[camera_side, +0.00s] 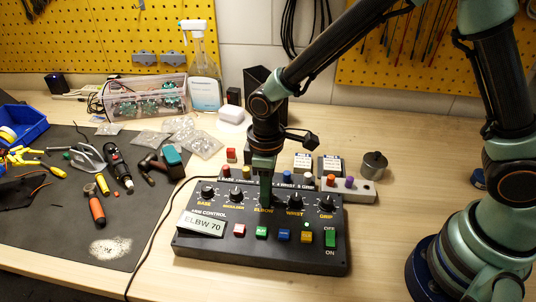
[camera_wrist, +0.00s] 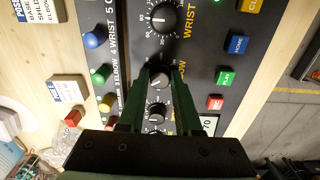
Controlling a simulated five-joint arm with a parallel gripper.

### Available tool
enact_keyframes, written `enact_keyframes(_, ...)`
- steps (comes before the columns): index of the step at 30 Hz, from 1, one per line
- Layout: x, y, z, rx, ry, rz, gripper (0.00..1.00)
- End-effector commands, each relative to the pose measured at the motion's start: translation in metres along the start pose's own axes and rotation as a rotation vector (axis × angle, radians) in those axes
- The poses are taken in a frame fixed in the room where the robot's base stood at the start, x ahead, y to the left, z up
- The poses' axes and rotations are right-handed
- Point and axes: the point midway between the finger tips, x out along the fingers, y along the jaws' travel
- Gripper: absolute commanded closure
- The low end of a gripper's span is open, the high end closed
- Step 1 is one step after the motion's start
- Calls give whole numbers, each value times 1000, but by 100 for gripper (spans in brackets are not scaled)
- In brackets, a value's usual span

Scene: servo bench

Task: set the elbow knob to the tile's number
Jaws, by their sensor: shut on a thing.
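The black control box (camera_side: 262,262) lies on the bench with a row of dial knobs. The pale tile (camera_side: 202,224) on its left front reads "ELBW 70"; a corner of it with "70" shows in the wrist view (camera_wrist: 208,123). My gripper (camera_side: 266,198) points down at the elbow knob, which it hides in the side view. In the wrist view my gripper (camera_wrist: 161,76) has its fingers on both sides of the black elbow knob (camera_wrist: 159,78), shut on it. The knob's exact setting is too small to read.
The shoulder knob (camera_side: 236,197) and wrist knob (camera_side: 295,202) flank my gripper closely. Colored buttons and a switch (camera_side: 330,238) line the front. Behind stands a strip with colored knobs (camera_side: 349,183). Tools lie on the dark mat (camera_side: 60,225) at left.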

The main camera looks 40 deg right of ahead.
Motion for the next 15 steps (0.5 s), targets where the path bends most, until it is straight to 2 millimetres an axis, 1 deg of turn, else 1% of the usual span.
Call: enact_keyframes(15,-1,-1,0,479,0,0,100)
